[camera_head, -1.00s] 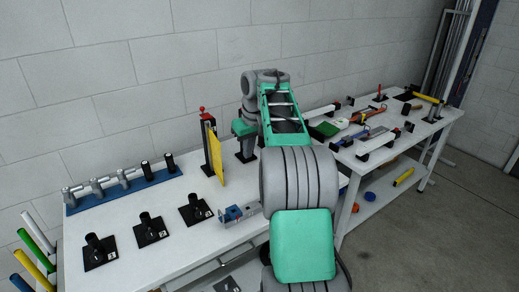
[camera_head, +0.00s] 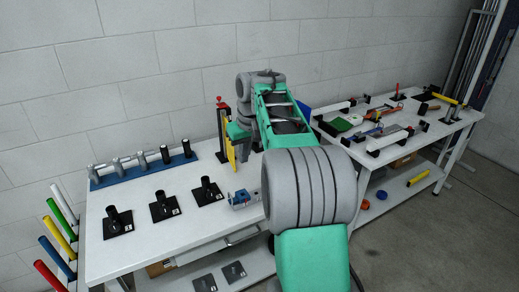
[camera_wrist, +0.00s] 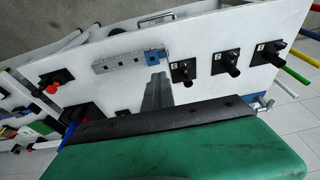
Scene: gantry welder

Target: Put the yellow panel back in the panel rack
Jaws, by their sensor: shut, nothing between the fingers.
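The yellow panel (camera_head: 230,152) stands upright on the left table, seen narrow and partly covered by my arm. It is close beside a dark upright post with a red top (camera_head: 220,102). I cannot tell whether they touch, or which thing is the panel rack. In the wrist view my gripper (camera_wrist: 157,82) shows as grey fingers, shut and empty, above the white tabletop. I cannot make out the yellow panel in the wrist view.
A blue rack (camera_head: 143,170) with several cylinders lies along the wall. Several black stands (camera_head: 163,207) and a grey block with a blue part (camera_head: 243,199) are on the left table (camera_head: 150,240). The right table (camera_head: 440,130) holds tools. Coloured rods (camera_head: 60,225) stand at left.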

